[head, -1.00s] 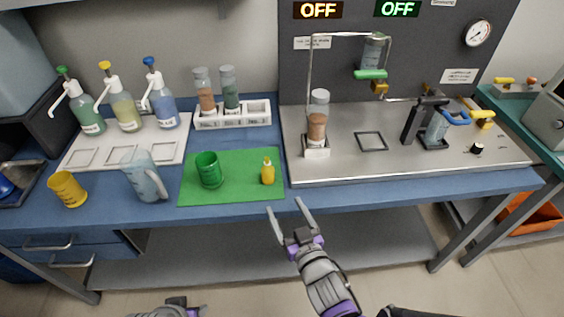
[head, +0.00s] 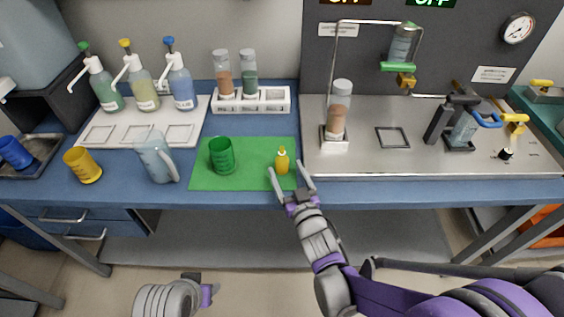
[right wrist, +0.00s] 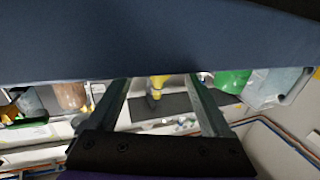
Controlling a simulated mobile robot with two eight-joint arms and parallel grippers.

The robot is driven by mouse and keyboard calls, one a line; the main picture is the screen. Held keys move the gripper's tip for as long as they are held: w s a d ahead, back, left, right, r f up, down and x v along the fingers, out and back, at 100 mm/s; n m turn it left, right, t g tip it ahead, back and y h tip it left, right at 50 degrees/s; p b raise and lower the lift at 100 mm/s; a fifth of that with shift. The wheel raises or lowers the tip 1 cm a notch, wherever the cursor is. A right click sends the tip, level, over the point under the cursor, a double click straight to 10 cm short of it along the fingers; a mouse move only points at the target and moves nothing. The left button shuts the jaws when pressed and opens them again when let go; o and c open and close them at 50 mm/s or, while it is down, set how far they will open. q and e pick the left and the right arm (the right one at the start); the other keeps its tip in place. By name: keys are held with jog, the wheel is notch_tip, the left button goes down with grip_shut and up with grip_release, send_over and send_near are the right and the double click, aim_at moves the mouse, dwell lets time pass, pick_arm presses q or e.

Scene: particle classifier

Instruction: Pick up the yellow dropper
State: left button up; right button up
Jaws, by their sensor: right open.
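The small yellow dropper (head: 282,162) stands upright near the right end of the green mat (head: 243,180). My right gripper (head: 286,168) is open and empty, its fingers reaching over the table's front edge, one tip to each side of the dropper's lower part in the head view. I cannot tell whether they touch it. In the right wrist view, which looks upside down, the dropper (right wrist: 157,83) shows between the two open fingers (right wrist: 158,88), partly hidden by the blue tabletop. Part of my left gripper (head: 197,289) shows low in the head view; its jaws are unclear.
A green cup (head: 221,156) stands left of the dropper on the mat. A clear jug (head: 154,158) and yellow cup (head: 83,165) are further left. A metal platform (head: 365,165) begins just right of the mat. The table's front edge (head: 240,200) lies under my right gripper.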

aim_at(282, 160)
jog(key=x, duration=0.2)
jog(key=shift+w+a, duration=0.15)
jog(key=shift+w, duration=0.25)
grip_shut()
jog(key=shift+s, duration=0.1)
